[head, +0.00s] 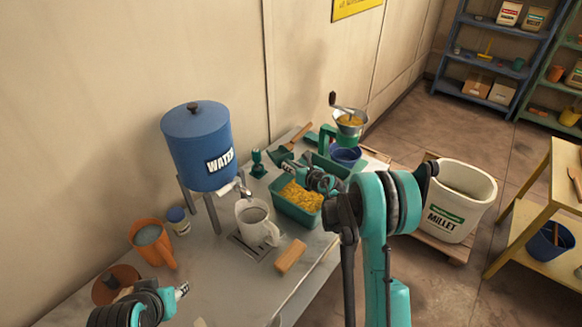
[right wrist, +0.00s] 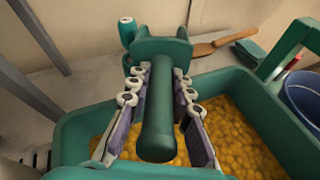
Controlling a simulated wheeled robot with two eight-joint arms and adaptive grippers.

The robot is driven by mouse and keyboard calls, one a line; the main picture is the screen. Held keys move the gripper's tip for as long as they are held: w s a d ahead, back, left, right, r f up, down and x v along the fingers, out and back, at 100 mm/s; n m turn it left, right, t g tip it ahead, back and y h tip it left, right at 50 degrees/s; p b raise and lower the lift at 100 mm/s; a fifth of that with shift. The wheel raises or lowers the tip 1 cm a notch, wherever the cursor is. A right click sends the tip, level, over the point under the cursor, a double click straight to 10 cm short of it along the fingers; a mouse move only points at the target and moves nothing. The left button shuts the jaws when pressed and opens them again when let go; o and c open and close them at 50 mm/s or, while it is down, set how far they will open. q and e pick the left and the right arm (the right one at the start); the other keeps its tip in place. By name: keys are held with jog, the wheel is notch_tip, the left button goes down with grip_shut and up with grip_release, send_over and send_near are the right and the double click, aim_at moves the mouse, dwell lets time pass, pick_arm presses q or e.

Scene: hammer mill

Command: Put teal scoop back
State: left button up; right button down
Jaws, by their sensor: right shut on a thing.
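The teal scoop (right wrist: 158,115) is in the right wrist view. Its round handle points toward the camera and its wider head (right wrist: 157,45) lies beyond. My right gripper (right wrist: 158,85) is shut on the handle, one finger on each side. In the head view my right gripper (head: 322,182) is above the teal tub (head: 291,213), which holds yellow grain (head: 302,197); there the scoop is mostly hidden by the gripper and arm. I cannot tell whether the scoop touches the tub's far rim. My left gripper (head: 181,291) is low at the left, its finger gap unclear.
A white pitcher (head: 257,222), a wooden block (head: 290,256), an orange jug (head: 152,243) and a blue water tank (head: 197,148) stand left of the tub. Behind are a wooden-handled tool (head: 281,153) and a grinder (head: 348,128). A blue bucket (head: 345,156) is close to the right.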

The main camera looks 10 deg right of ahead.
jog(key=c, duration=1.4)
grip_release()
jog(key=shift+o, duration=0.2)
jog(key=shift+r+p, duration=0.3)
jog(key=shift+p, duration=0.05)
jog(key=shift+s+d+r+p, duration=0.25)
jog(key=shift+s+r+p, duration=0.35)
jog(key=shift+r+p, duration=0.1)
jog(key=p+v, duration=0.2)
jog(key=v, duration=0.8)
jog(key=shift+s+r, duration=0.15)
jog(key=shift+s, duration=0.15)
